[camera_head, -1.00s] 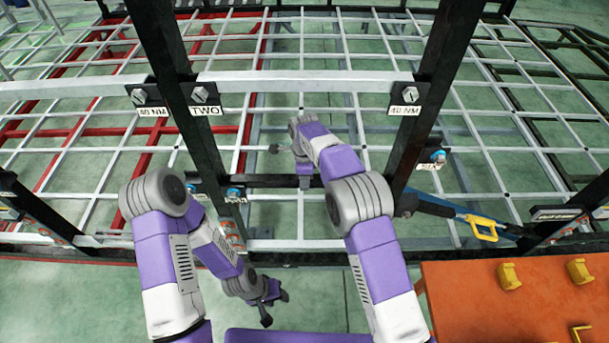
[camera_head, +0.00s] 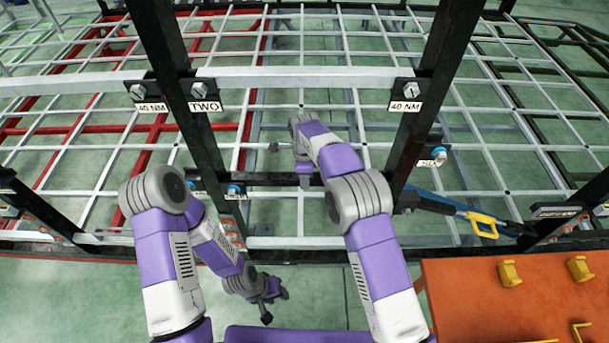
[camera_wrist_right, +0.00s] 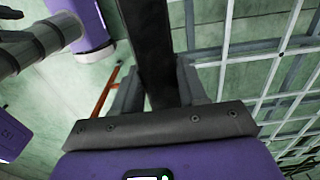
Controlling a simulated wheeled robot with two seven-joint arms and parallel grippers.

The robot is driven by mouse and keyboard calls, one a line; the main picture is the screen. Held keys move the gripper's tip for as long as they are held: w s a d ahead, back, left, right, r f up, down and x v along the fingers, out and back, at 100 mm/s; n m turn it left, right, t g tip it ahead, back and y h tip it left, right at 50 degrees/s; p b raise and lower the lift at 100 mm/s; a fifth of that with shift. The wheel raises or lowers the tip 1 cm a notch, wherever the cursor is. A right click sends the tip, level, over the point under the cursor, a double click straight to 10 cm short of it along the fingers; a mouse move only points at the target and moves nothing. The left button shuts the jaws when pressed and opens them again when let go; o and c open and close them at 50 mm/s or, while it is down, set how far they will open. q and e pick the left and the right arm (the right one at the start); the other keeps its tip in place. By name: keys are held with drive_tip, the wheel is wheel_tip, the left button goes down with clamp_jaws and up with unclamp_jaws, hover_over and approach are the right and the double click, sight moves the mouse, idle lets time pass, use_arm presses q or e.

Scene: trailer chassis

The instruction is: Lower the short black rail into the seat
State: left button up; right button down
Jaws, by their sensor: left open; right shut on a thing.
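The short black rail (camera_head: 268,179) lies level between two black posts, low in the middle of the head view. My right gripper (camera_head: 304,181) is shut on it from above. In the right wrist view, the rail (camera_wrist_right: 152,50) runs between the two fingers of my right gripper (camera_wrist_right: 158,82). My right arm covers the rail's right part in the head view. Its left end is close to the left post beside a blue bolt (camera_head: 235,190); I cannot tell whether it touches or sits in a seat. My left gripper (camera_head: 275,303) is open and empty, lower and nearer.
A blue and black tool with a yellow handle (camera_head: 483,224) lies to the right. An orange table (camera_head: 475,290) with yellow holders fills the lower right. Green floor is clear at lower left.

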drive_tip(key=c, duration=0.7)
unclamp_jaws()
drive_tip(key=shift+o, duration=0.9)
wheel_tip(320, 180, up, 8)
drive_tip(key=shift+f, duration=0.2)
drive_tip(key=shift+s, duration=0.1)
